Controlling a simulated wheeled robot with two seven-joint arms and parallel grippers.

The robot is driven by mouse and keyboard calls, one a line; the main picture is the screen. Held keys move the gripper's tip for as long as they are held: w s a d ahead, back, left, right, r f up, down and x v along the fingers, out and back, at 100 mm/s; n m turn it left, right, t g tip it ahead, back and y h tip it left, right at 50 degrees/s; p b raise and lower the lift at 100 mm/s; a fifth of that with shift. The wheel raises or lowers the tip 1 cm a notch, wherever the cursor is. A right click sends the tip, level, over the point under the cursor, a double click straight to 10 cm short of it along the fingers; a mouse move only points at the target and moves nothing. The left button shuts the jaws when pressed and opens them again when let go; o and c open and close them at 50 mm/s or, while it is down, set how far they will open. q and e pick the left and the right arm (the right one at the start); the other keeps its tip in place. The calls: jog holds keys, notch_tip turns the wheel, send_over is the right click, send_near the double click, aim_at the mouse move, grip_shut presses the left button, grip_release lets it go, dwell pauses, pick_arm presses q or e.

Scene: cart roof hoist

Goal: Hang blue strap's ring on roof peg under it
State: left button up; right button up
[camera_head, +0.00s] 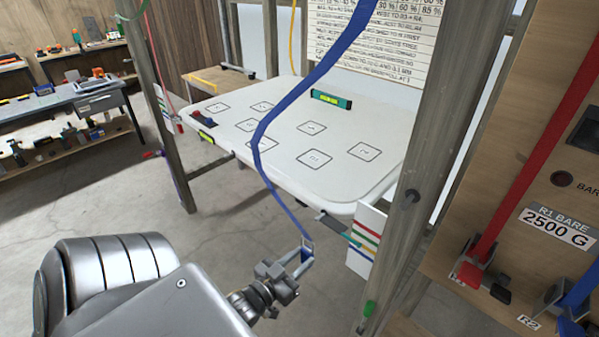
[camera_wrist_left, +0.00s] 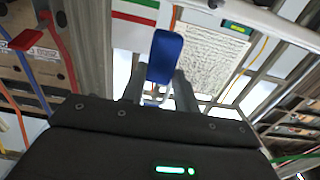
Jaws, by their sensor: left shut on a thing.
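The blue strap (camera_head: 262,135) comes down from the top of the head view, passes in front of the white roof panel (camera_head: 290,155), and runs to my left gripper (camera_head: 297,268). My left gripper is shut on the blue end piece of the strap, below the panel's near edge. The wrist view shows a blue piece (camera_wrist_left: 166,56) between the two fingers (camera_wrist_left: 160,88). The ring's opening is not clear. A dark peg-like part (camera_head: 333,222) sticks out under the panel's near right corner, up and right of the gripper and apart from it. My right gripper is out of view.
A wooden post (camera_head: 425,150) and a card with coloured stripes (camera_head: 368,240) stand right of the gripper. A wooden board with a red strap (camera_head: 530,155) is at the far right. A green level (camera_head: 330,99) lies on the panel. Open floor lies to the left.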

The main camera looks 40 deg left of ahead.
pick_arm(q)
jog(key=shift+w+a+f+b, duration=4.95)
jog(key=shift+a+f, duration=1.05)
jog(key=shift+f, duration=0.65)
jog(key=w+f+b, duration=0.1)
jog(key=w+b, duration=0.1)
jog(key=w, duration=0.8)
jog(key=shift+f+b, duration=0.2)
jog(key=shift+b, duration=0.1)
jog(key=o, duration=1.1)
jog(key=shift+s+f, duration=0.1)
